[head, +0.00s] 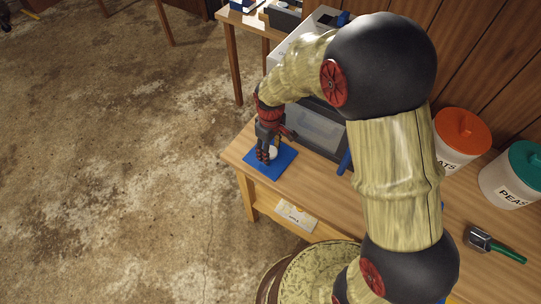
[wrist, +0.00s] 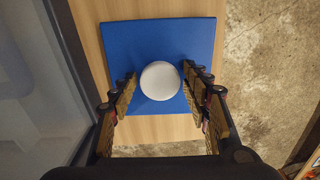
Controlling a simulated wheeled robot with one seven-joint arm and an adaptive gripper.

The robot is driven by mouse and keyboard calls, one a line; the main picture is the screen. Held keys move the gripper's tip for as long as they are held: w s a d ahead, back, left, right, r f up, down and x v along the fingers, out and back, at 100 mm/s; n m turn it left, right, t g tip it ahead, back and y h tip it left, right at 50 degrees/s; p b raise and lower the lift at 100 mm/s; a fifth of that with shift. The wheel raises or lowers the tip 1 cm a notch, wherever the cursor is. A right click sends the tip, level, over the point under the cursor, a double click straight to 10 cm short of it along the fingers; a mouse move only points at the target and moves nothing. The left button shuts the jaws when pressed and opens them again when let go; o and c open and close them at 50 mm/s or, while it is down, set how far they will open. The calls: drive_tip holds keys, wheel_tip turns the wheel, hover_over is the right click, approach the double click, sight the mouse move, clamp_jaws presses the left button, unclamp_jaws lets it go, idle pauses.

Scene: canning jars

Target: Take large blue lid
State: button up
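A blue square lid (head: 284,161) with a round white knob (head: 272,153) lies flat on the wooden table, near its left end. In the wrist view the blue lid (wrist: 122,42) fills the upper middle, and the white knob (wrist: 160,80) stands at its centre. My gripper (head: 266,153) points down over the lid. In the wrist view my gripper (wrist: 159,74) is open, with one finger on each side of the knob. A gap shows between each finger and the knob. The height of the fingertips above the lid is hard to tell.
A boxy appliance with a grey window (head: 318,128) stands close to the lid's right. Canisters with an orange lid (head: 463,129) and a green lid (head: 526,160) stand further right, near a green-handled scoop (head: 508,252). A card (head: 297,217) lies below the tabletop. Open floor is left.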

drive_tip(key=c, duration=0.9)
drive_tip(key=shift+r, duration=0.15)
